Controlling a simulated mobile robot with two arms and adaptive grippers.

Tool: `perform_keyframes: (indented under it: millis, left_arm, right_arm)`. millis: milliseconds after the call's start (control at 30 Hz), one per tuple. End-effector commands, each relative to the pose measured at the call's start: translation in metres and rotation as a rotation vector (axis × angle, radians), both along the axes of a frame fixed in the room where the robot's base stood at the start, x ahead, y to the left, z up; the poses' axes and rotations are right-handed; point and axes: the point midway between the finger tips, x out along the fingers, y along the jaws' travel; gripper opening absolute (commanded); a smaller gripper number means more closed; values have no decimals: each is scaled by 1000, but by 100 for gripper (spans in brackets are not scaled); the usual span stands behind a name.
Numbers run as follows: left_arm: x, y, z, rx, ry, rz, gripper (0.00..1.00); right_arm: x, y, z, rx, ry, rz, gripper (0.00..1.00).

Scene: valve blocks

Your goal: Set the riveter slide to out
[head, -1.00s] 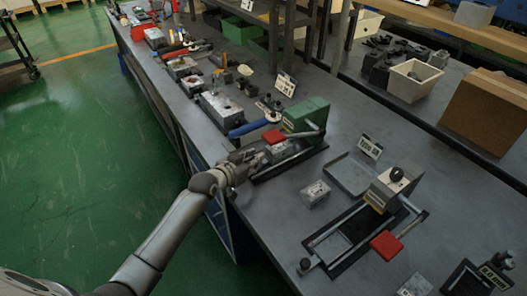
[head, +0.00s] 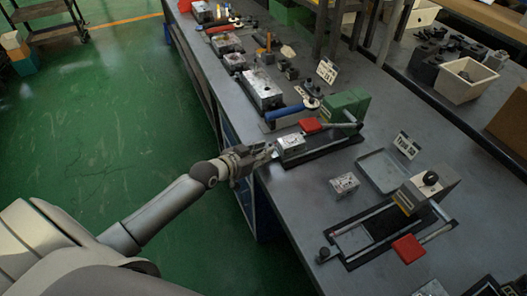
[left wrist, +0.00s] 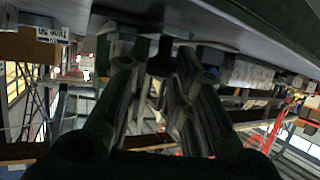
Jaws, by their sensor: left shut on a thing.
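The green riveter (head: 346,106) stands on the bench with a red handle (head: 310,125) and a long dark base (head: 325,146). A metal valve block (head: 290,144) sits on its slide near the front end of the base, by the bench edge and clear of the green head. My left gripper (head: 268,153) is at the front end of this slide. In the left wrist view its fingers are closed around a dark round knob (left wrist: 161,62). In the head view the gripper hides the knob. My right gripper is not in view.
A grey riveter (head: 430,190) with a red handle (head: 408,249) stands at the right, its own knob (head: 324,254) at the front. A loose metal block (head: 345,183) and a shallow tray (head: 382,170) lie between the riveters. Open green floor is at the left.

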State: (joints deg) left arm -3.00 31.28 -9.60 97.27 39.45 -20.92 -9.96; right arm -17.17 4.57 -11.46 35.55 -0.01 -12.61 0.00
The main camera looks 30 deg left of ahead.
Motion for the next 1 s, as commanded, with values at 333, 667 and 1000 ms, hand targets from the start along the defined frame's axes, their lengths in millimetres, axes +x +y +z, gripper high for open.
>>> perform_keyframes:
  millis: [333,667,1000]
  left_arm:
    - [-1,1,-2,3,4,1,42]
    - [-16,5,4,4,6,0,42]
    - [-71,21,27,6,7,-1,42]
  right_arm:
    - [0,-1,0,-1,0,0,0]
    - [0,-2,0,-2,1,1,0]
    - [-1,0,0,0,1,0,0]
